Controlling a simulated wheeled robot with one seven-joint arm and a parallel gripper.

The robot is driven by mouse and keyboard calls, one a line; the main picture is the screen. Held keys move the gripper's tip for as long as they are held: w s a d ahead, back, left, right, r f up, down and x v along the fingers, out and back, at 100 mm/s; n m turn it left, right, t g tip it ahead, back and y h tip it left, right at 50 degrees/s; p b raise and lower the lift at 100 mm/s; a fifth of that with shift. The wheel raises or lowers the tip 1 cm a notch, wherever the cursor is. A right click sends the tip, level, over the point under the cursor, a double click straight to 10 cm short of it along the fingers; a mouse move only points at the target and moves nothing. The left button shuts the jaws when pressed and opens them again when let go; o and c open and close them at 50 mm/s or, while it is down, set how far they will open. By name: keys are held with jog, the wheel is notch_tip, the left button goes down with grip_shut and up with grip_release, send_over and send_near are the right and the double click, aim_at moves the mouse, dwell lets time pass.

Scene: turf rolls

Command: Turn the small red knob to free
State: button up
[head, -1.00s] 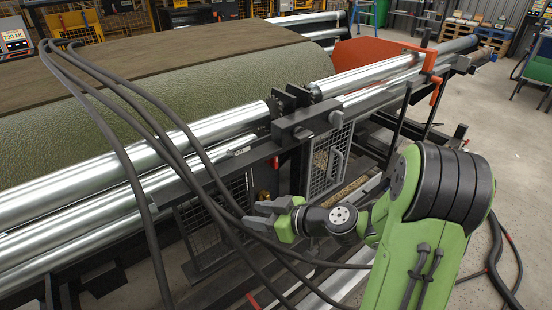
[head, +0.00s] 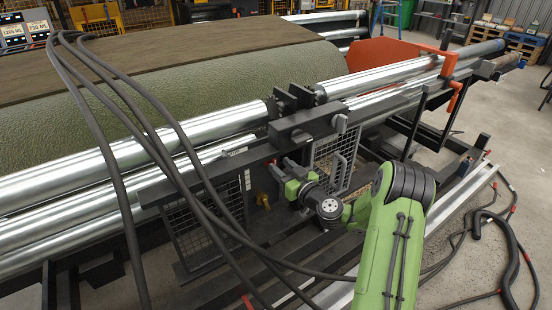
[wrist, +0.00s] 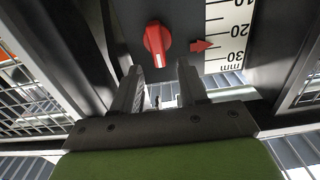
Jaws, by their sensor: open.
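The small red knob (wrist: 158,42) sits on a dark upright plate in the wrist view, its grip bar standing nearly upright with a slight tilt. My gripper (wrist: 160,78) is open, its two fingers pointing at the plate just below the knob, one to each side; they do not hold it. In the head view my gripper (head: 285,174) reaches in under the dark clamp block of the machine, and I cannot make out the knob there.
A white millimetre scale (wrist: 231,35) with a red pointer (wrist: 201,46) is right of the knob. Dark frame posts and mesh guards flank my gripper. Black hoses (head: 150,130) hang across the steel rollers on the left. A brass-coloured fitting (head: 263,200) sits below left of my gripper.

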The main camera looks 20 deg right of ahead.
aim_at(275, 161)
jog(key=w, duration=0.3)
jog(key=shift+w+a, duration=0.25)
jog(key=shift+a, duration=0.1)
grip_shut()
